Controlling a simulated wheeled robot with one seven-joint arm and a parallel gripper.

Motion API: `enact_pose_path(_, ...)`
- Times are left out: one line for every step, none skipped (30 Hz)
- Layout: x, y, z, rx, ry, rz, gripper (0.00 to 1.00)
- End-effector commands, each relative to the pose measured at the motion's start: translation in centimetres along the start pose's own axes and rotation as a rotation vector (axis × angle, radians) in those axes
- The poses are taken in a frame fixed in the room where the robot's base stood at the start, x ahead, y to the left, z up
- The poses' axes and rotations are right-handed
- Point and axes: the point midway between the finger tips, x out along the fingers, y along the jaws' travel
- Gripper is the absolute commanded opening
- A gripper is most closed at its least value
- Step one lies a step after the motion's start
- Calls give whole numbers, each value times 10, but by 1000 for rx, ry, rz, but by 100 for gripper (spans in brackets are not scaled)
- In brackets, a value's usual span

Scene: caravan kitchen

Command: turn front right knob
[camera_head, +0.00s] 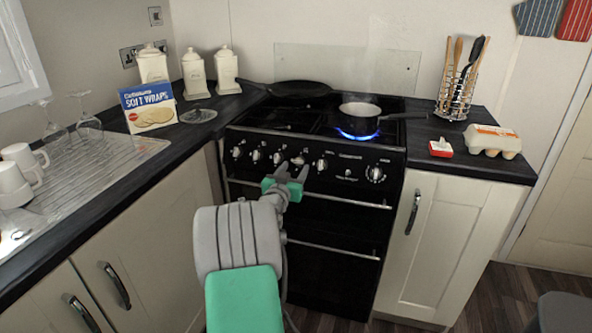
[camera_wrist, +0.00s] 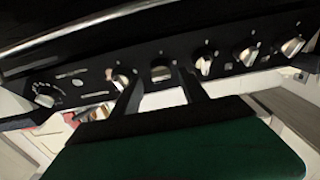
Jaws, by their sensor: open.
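The black cooker (camera_head: 335,215) has a row of silver knobs along its front panel. My gripper (camera_head: 292,171) is open in front of the panel, at the fourth knob from the left (camera_head: 298,161). In the wrist view, which looks turned over, my gripper (camera_wrist: 160,80) has its two dark fingers either side of that knob (camera_wrist: 160,72); I cannot tell whether they touch it. The neighbouring knob (camera_head: 321,165) is just to the right in the head view. A blue flame (camera_head: 357,134) burns under a saucepan (camera_head: 359,117) on the front right burner. I cannot read the knob labels.
A large separate knob (camera_head: 375,173) sits at the panel's right end. The oven door handle (camera_head: 345,200) runs below the knobs. A frying pan (camera_head: 300,89) is on the back left of the hob. An egg carton (camera_head: 492,139) and a utensil rack (camera_head: 457,98) stand on the right counter.

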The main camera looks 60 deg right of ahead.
Motion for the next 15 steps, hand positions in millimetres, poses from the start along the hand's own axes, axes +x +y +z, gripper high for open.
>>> enact_pose_path(10,0,1,0,-1,1,51)
enact_pose_path(14,0,1,0,0,1,51)
enact_pose_path(20,0,1,1,-1,0,51)
enact_pose_path(23,0,0,1,-1,0,51)
enact_pose_path(25,0,1,-1,-2,0,51)
enact_pose_path(27,0,1,-1,-2,-1,51)
enact_pose_path(28,-1,0,-1,-2,-1,51)
enact_pose_path(29,-1,0,0,-2,-2,51)
enact_pose_path(29,-1,0,0,-2,-2,51)
enact_pose_path(29,-1,0,0,-2,-3,51)
enact_pose_path(29,-1,0,0,-2,-3,51)
enact_pose_path(29,-1,0,0,-2,-3,51)
enact_pose_path(29,-2,0,0,-2,-3,51)
enact_pose_path(29,-2,0,0,-2,-3,51)
enact_pose_path(29,-2,0,0,-2,-3,47)
